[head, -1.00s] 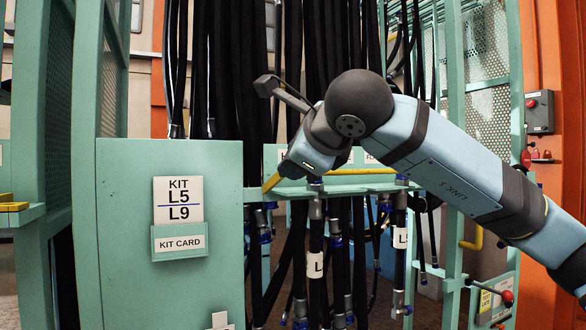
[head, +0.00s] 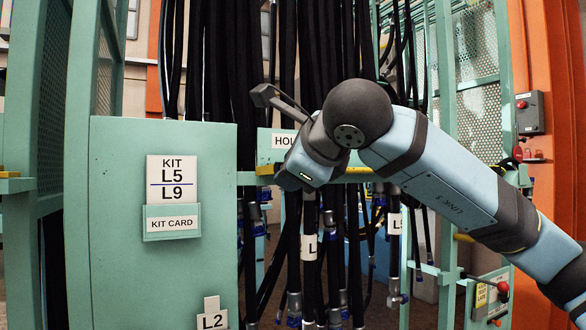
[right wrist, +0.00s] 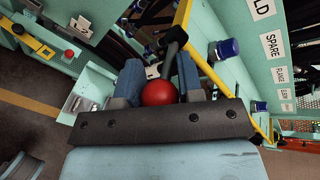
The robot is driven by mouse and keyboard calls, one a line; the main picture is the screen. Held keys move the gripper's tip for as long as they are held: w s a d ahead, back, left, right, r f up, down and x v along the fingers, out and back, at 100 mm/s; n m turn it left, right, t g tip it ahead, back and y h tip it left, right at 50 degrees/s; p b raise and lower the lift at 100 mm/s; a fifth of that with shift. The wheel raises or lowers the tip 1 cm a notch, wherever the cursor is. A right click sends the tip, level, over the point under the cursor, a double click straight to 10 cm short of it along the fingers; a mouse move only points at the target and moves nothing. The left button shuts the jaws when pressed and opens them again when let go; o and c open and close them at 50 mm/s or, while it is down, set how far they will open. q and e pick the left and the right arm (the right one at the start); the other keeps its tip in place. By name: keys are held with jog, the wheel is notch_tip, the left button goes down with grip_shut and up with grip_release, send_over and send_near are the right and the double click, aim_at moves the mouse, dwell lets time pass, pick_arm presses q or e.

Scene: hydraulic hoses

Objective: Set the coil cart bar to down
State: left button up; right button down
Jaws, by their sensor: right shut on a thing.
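In the right wrist view my right gripper (right wrist: 158,64) has its two blue-grey fingers on either side of a red ball knob (right wrist: 160,93) and its dark rod (right wrist: 176,42). I cannot tell for certain whether this rod is the coil cart bar. A yellow bar (right wrist: 203,62) runs close by on the right, beside the green sign panel. In the head view my right gripper (head: 292,178) is at a green rail with a yellow edge (head: 358,170), below the panel with the partly covered HOLD sign (head: 280,141). Its fingertips and the knob are hidden there. My left gripper is not in view.
Black hoses (head: 330,60) hang close behind my right arm. A green cabinet (head: 115,220) with a KIT L5/L9 card fills the left. A small panel with a red-knobbed lever (head: 503,290) is at the lower right. A grey switch box (head: 530,112) is on the orange post.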

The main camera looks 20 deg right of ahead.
jog(key=shift+f, duration=0.3)
jog(key=c, duration=0.8)
grip_release()
jog(key=shift+w, duration=0.1)
jog(key=shift+r, duration=0.1)
jog(key=shift+s+r, duration=0.15)
jog(key=shift+s, duration=0.05)
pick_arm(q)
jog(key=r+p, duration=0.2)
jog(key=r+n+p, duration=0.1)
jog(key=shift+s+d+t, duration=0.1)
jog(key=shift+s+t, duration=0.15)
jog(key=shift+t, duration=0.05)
pick_arm(e)
jog(key=v, duration=1.3)
jog(key=shift+s+d, duration=0.1)
jog(key=shift+s, duration=0.1)
